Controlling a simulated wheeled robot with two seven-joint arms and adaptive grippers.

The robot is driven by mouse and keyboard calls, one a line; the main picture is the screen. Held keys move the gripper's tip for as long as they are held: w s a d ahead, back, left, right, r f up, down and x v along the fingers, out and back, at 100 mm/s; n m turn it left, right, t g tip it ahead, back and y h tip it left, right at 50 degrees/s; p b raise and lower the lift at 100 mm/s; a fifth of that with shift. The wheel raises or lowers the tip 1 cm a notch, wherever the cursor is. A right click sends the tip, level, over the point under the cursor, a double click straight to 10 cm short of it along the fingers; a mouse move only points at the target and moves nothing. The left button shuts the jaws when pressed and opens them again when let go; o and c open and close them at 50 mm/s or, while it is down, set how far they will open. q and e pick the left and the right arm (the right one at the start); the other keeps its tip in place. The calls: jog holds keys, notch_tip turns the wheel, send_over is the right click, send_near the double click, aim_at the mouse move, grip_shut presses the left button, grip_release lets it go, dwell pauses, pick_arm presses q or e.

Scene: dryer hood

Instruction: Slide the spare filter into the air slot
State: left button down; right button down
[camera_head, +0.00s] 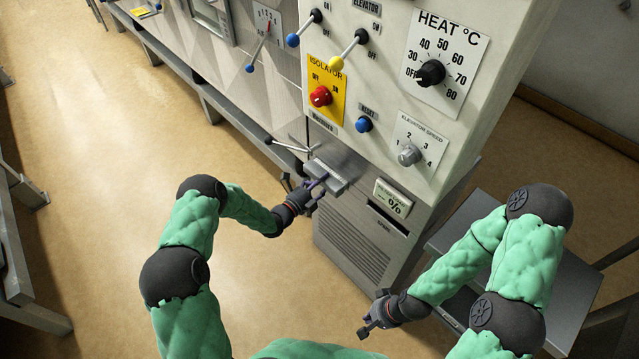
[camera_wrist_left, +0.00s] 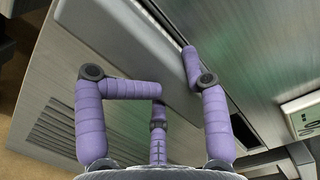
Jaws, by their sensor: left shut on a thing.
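A light grey filter bar (camera_head: 338,172) is at the steel front of the machine, below the blue reset button. My left gripper (camera_head: 316,186) is shut on it, with purple fingers around its near side. In the left wrist view the filter (camera_wrist_left: 110,40) is a long pale panel lying against the steel front, between the fingers (camera_wrist_left: 176,75). My right gripper (camera_head: 370,313) is open and empty, low in front of the machine.
The control panel above has the red isolator knob (camera_head: 320,96), blue reset button (camera_head: 364,124) and heat dial (camera_head: 430,73). A lever (camera_head: 289,146) sticks out left of the filter. A grey table (camera_head: 560,290) stands at right.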

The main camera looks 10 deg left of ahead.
pick_arm(q)
jog(key=shift+b+x, duration=0.3)
jog(key=shift+x, duration=0.6)
jog(key=shift+c, duration=1.5)
grip_release()
jog(key=v, duration=1.2)
jog(key=shift+s+d, duration=0.1)
